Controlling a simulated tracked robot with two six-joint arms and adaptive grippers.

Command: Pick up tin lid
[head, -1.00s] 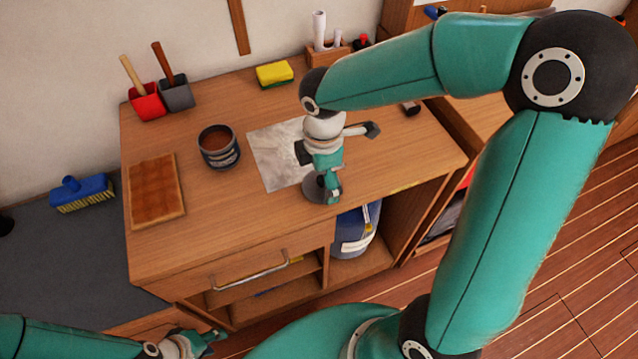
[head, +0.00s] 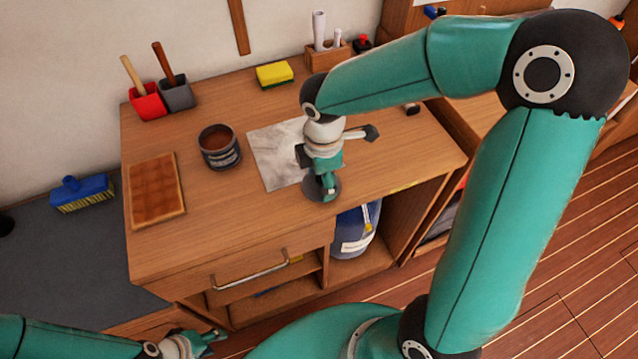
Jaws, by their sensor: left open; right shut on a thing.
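The tin lid (head: 313,195) is a dark grey disc near the front edge of the wooden bench top. My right gripper (head: 328,182) points down over it and is shut on it, hiding part of the disc. I cannot tell whether the lid is clear of the wood. The open tin (head: 219,148), dark with brown contents, stands upright to the left of the lid. My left gripper (head: 207,343) is open and low at the bottom of the picture, in front of the bench and away from the lid.
A grey-white sheet (head: 271,155) lies between tin and lid. A brown square board (head: 156,190) lies at left. A yellow sponge (head: 274,74), a red holder (head: 147,103) and a grey holder (head: 176,93) stand at the back. The bench's front left is clear.

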